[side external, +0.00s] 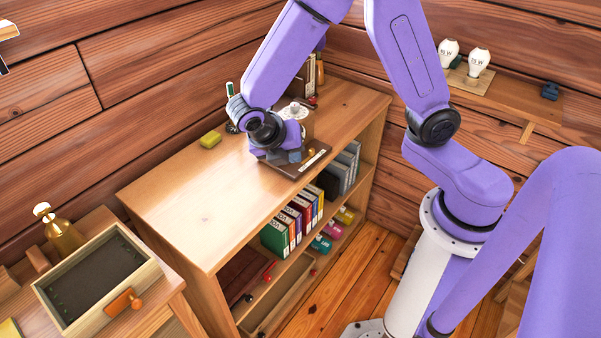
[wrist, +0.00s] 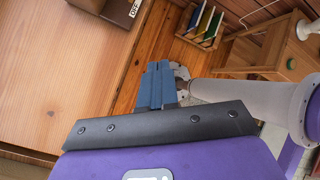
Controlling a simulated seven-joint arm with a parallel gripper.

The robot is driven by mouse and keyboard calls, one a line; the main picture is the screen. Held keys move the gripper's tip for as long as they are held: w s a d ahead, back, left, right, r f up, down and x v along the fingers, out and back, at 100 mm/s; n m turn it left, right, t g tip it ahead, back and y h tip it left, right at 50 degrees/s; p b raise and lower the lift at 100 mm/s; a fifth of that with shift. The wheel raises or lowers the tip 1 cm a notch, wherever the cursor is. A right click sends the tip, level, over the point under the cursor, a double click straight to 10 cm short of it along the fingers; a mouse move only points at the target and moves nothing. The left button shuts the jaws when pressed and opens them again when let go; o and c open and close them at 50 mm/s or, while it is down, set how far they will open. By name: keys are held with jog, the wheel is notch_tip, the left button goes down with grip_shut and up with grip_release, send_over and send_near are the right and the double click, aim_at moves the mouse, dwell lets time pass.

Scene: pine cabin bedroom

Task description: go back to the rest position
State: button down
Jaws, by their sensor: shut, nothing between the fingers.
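My gripper (side external: 282,156) is over the right part of the shelf top (side external: 190,195), close to a dark brown board with a pale strip (side external: 312,161). I cannot tell whether it touches the board. In the wrist view my gripper's blue-grey fingers (wrist: 156,82) are together with nothing between them. Below them the wrist view shows the wooden floor (wrist: 165,45) past the shelf's edge. My wrist hides part of what stands behind it on the shelf top.
A yellow block (side external: 210,139) lies on the shelf top, whose left part is clear. Bulbs (side external: 478,62) sit on a wall shelf.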

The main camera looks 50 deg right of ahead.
jog(key=s+r+m+y, duration=0.3)
jog(key=s+m, duration=0.3)
jog(key=s, duration=0.3)
jog(key=s+d+r+m+y, duration=0.1)
jog(key=s+r+m+y, duration=0.3)
jog(key=s, duration=0.6)
jog(key=m, duration=0.2)
jog(key=shift+d+m+y, duration=0.3)
jog(key=shift+r, duration=0.1)
